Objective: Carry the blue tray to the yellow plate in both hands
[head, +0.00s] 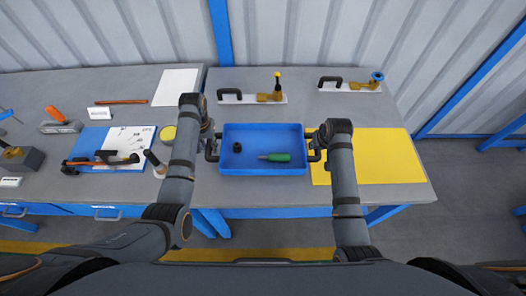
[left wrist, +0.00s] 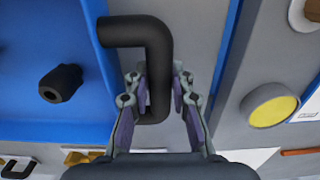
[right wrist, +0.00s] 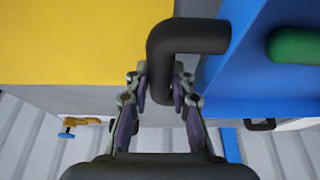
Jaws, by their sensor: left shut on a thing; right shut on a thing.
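The blue tray (head: 262,170) is in the middle of the head view, with a black handle at each end. A green-handled tool (head: 275,157) and a small black part (head: 237,147) lie in it. My left gripper (head: 208,140) is shut on the tray's left handle, which shows large in the left wrist view (left wrist: 155,60). My right gripper (head: 316,145) is shut on the right handle, which shows in the right wrist view (right wrist: 185,38). The yellow plate (head: 390,157) lies flat on the bench to the right, partly behind my right arm. I cannot tell whether the tray touches the bench.
Two white panels with valves, a left one (head: 250,98) and a right one (head: 350,86), lie behind the tray. The left bench holds a blue board (head: 90,148) with a drawing, a yellow-topped can (head: 168,134) and several tools. The yellow plate's surface looks clear.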

